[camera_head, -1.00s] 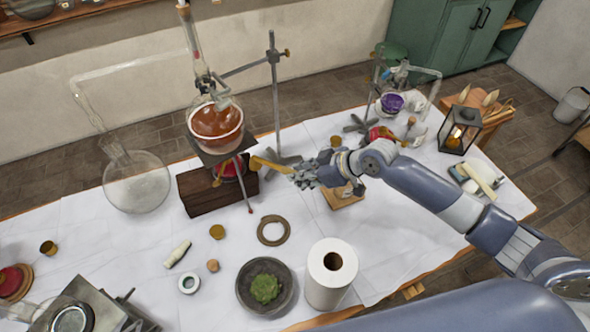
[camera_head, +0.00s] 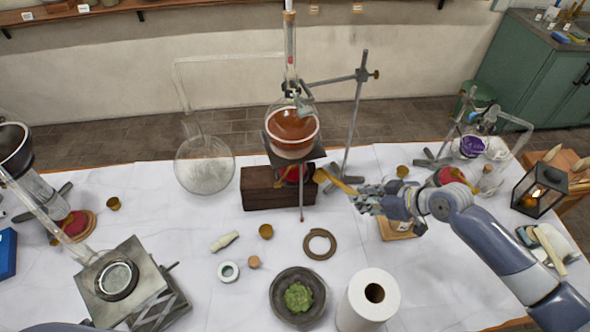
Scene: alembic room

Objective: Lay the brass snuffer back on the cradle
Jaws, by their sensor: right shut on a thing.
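My right gripper (camera_head: 366,197) is shut on the brass snuffer (camera_head: 338,184). The snuffer is held above the table and points left, with its cup end close to the right of the burner (camera_head: 292,173) under the round flask of orange-brown liquid. A small wooden block (camera_head: 399,234), which looks like the cradle, sits on the table below and right of the gripper. The gripper and wrist hide part of its top. My left gripper is not in view.
The flask (camera_head: 293,128) hangs over a dark wooden block (camera_head: 262,190) beside a metal stand (camera_head: 354,120). A paper roll (camera_head: 369,300), a bowl (camera_head: 298,295) and a ring (camera_head: 319,244) lie nearer. A lantern (camera_head: 539,190) stands right. White table is clear between the ring and the cradle.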

